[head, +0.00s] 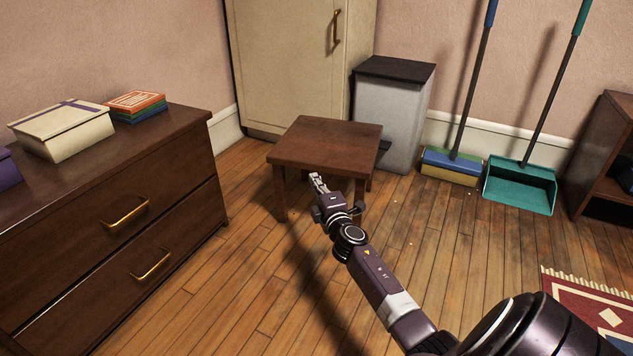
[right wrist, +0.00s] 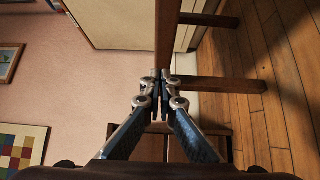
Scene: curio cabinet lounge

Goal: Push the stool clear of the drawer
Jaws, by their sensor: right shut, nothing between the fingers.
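The stool (head: 325,146) is a low brown wooden one with a square seat, upright on the floor to the right of the dark dresser (head: 190,128). The dresser has an upper drawer (head: 85,235) and a lower drawer (head: 140,280), both shut, with brass handles. A gap of floor shows between dresser and stool. My right gripper (head: 318,183) is shut and empty at the stool's near side, just below the seat edge. In the right wrist view its fingertips (right wrist: 161,78) are close to the seat edge (right wrist: 168,35); contact cannot be told. My left gripper is not in view.
A cream cabinet (head: 290,60) and a grey bin with a dark lid (head: 390,115) stand behind the stool. A broom (head: 452,167) and teal dustpan (head: 520,187) lean at the wall. A rug (head: 600,305) lies front right. Floor (head: 450,240) right of the stool is mostly clear.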

